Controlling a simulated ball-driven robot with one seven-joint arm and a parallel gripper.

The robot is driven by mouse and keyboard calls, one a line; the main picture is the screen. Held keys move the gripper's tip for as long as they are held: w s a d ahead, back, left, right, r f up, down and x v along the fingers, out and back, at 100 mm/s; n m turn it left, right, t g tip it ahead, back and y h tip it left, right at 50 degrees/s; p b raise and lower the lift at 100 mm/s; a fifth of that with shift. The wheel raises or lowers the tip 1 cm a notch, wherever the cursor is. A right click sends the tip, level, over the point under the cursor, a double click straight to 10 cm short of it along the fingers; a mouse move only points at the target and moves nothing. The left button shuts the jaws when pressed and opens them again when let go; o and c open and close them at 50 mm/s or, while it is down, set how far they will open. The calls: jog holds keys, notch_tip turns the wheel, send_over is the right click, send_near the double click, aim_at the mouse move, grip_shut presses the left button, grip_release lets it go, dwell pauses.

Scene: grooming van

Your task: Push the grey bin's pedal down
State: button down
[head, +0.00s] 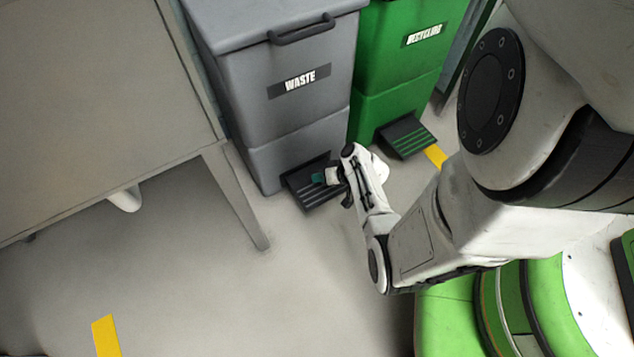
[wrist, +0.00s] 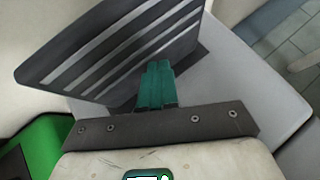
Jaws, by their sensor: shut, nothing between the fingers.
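The grey bin (head: 285,100), labelled WASTE, stands upright with its lid closed. Its black ribbed pedal (head: 316,198) sticks out at the foot of its front. The pedal also fills the upper left of the wrist view (wrist: 115,52). My gripper (head: 318,179) is shut and empty, its teal fingertips over the pedal in the head view. In the wrist view, my gripper's fingertips (wrist: 157,72) overlap the pedal's lower right edge. I cannot tell whether they touch it. Part of the pedal is hidden behind my fingers.
A green RECYCLING bin (head: 398,60) stands right beside the grey one, with its own black pedal (head: 407,137). A grey table (head: 90,95) is on the left, its leg (head: 236,200) near the grey bin. The floor (head: 210,290) in front is clear, with yellow tape marks.

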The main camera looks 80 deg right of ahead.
jog(key=shift+f+b, duration=1.2)
jog(key=shift+f, duration=0.15)
dwell(1.3)
jog(key=shift+r, duration=0.1)
jog(key=shift+r+p, duration=1.6)
jog(key=shift+r, duration=0.05)
notch_tip(320, 180, up, 5)
jog(key=p, duration=0.4)
jog(key=shift+r+p, duration=0.1)
jog(key=shift+p, duration=0.2)
